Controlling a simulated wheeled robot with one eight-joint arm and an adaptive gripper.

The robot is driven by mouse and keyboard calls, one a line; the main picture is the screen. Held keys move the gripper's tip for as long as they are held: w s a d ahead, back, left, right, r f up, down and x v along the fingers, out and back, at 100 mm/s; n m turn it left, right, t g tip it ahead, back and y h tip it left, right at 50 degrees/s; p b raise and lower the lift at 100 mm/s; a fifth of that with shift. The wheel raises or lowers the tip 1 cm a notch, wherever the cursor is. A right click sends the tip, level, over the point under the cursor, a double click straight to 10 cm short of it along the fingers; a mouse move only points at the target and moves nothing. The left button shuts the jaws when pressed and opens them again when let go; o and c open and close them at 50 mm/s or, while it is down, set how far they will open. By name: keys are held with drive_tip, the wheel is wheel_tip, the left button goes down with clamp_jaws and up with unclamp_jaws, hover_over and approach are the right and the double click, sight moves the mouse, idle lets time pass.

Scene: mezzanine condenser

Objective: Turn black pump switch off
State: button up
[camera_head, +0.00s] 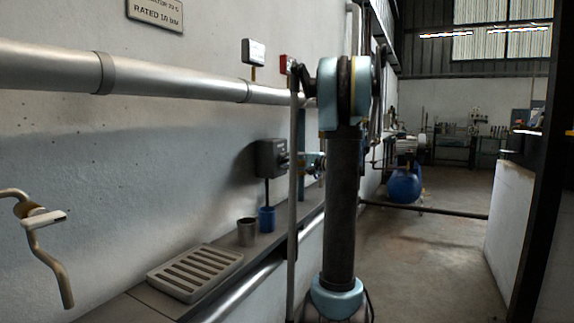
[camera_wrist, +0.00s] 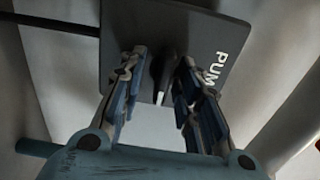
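The black pump switch box (camera_head: 270,158) is fixed to the wall above the ledge. In the wrist view its dark face (camera_wrist: 185,25) fills the upper middle, with white letters "PUM" partly visible at its right. A black lever with a pale tip (camera_wrist: 163,82) stands out from the face. My gripper (camera_wrist: 161,62) is open, with one finger on each side of the lever. Small gaps show on both sides, so it does not look gripped. In the head view my gripper (camera_head: 291,163) is close in front of the box and small, partly hidden by my arm.
A grey slotted tray (camera_head: 195,270), a metal cup (camera_head: 247,232) and a blue cup (camera_head: 267,219) stand on the wall ledge (camera_head: 155,309). A large pipe (camera_head: 175,82) runs along the wall above the switch. A bent brass tap (camera_head: 45,240) is at far left.

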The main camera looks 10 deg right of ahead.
drive_tip(key=v, duration=1.1)
drive_tip(key=shift+s+d, duration=0.15)
drive_tip(key=shift+d, duration=0.15)
drive_tip(key=shift+f, duration=0.1)
drive_tip(key=s+a+f+n+g+h, duration=0.3)
drive_tip(key=s+a+f+g+h, duration=0.3)
drive_tip(key=s+a+f, duration=0.95)
drive_tip(key=s+d+f+n+g+h, duration=0.1)
drive_tip(key=s+d+f+n+h, duration=0.1)
drive_tip(key=s+f, duration=0.5)
drive_tip(key=s+d+f+n+g+h, duration=0.1)
drive_tip(key=s+d+f+h, duration=0.3)
drive_tip(key=s, duration=1.1)
wheel_tip(320, 180, down, 4)
drive_tip(key=n+h, duration=0.1)
drive_tip(key=h, duration=0.1)
drive_tip(key=shift+s+n+h, duration=0.3)
drive_tip(key=shift+s, duration=0.05)
